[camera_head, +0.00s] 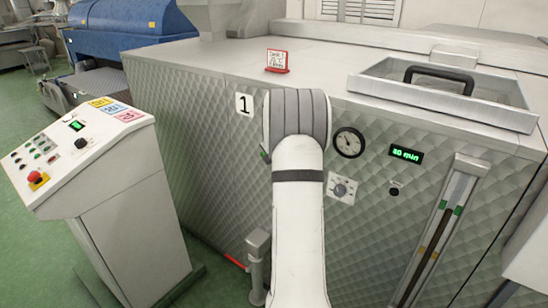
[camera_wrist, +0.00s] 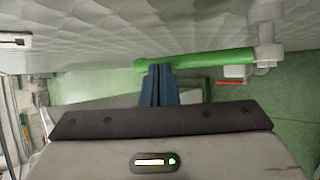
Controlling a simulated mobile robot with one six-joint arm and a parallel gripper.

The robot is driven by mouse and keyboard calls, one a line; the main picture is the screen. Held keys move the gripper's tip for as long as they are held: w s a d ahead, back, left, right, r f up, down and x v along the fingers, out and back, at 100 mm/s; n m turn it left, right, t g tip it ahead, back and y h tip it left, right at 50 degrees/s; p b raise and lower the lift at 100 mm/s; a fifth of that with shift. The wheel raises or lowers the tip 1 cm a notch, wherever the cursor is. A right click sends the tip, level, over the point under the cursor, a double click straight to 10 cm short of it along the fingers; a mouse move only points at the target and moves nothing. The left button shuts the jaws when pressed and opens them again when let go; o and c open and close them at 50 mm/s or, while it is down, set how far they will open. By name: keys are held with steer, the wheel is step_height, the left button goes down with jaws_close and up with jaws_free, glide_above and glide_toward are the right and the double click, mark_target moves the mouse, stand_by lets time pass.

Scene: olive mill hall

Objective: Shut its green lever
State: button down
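The green lever (camera_wrist: 210,60) runs nearly level across the top of the wrist view. Its right end joins a grey valve fitting (camera_wrist: 267,52) on the quilted metal wall, and its rounded free end is at the left. My gripper (camera_wrist: 158,68) has its blue fingers together, with the tips over the lever near its free end. Whether the tips touch the lever cannot be told. In the head view my arm hides most of this spot; a small dark green piece (camera_head: 264,155) shows at its left edge.
The quilted machine front (camera_head: 205,150) carries a number 1 sign (camera_head: 244,105), a gauge (camera_head: 349,142), a dial (camera_head: 342,188) and a green display (camera_head: 406,153). A control console (camera_head: 85,150) stands left. A grey post (camera_head: 257,265) stands low beside my arm. Green floor lies between.

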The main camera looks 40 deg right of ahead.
steer(key=shift+w+a+f+b, duration=0.1)
steer(key=shift+w+f+b, duration=0.25)
steer(key=shift+f, duration=0.3)
steer(key=shift+w+a+f+b, duration=0.1)
steer(key=shift+w+f+b, duration=0.2)
steer(key=shift+f, duration=0.3)
steer(key=shift+s+f, duration=0.1)
steer(key=s+a+r+p, duration=0.1)
steer(key=a+r+p, duration=0.5)
steer(key=r, duration=0.6)
steer(key=shift+s+a+r+p, duration=0.2)
steer(key=shift+s+r+p, duration=0.1)
steer(key=shift+s+p, duration=0.15)
